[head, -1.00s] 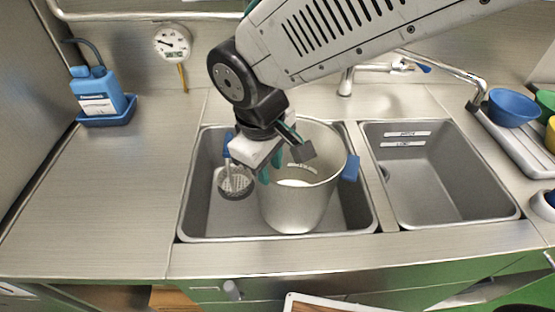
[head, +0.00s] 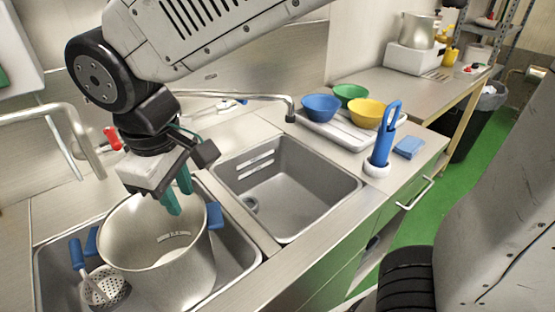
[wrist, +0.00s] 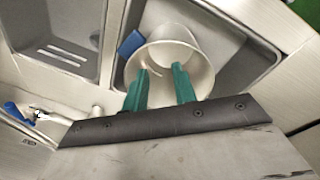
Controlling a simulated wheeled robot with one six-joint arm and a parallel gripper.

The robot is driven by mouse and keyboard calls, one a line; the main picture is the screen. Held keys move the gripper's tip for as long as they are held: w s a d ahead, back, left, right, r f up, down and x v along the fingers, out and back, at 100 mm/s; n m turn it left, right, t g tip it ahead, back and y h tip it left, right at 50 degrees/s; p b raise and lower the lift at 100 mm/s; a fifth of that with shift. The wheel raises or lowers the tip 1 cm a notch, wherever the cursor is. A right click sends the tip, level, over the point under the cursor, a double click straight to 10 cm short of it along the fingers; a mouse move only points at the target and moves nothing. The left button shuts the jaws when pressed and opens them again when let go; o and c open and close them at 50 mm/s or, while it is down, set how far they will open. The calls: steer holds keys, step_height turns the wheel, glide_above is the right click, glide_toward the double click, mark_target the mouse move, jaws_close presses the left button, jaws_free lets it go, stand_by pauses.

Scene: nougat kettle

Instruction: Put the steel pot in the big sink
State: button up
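A large steel pot (head: 180,270) with blue handles stands upright in the big left sink (head: 250,238); it also shows in the wrist view (wrist: 200,68). Its inside looks empty apart from markings on the wall. My gripper (head: 179,200) is over the pot's mouth, near the far rim. In the wrist view the two green fingers (wrist: 158,70) are apart with nothing between them. I cannot tell whether a finger touches the rim. A smaller steel pot (head: 416,31) stands on a white appliance at the far counter.
A blue-handled strainer (head: 103,287) lies left of the large pot in the sink. The smaller right sink (head: 285,190) is empty. Blue, green and yellow bowls (head: 322,107) sit on a drainer, with a blue brush (head: 384,140) nearby. Green floor (head: 440,200) is open at right.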

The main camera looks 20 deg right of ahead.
steer(key=s+d+r+m, duration=0.25)
steer(key=d+m, duration=0.25)
steer(key=d, duration=1.1)
steer(key=s+d+f+m, duration=0.1)
steer(key=s+d+m, duration=0.4)
steer(key=s+d, duration=0.2)
steer(key=shift+s+d+f, duration=0.3)
steer(key=shift+s+d, duration=0.1)
steer(key=shift+d, duration=0.6)
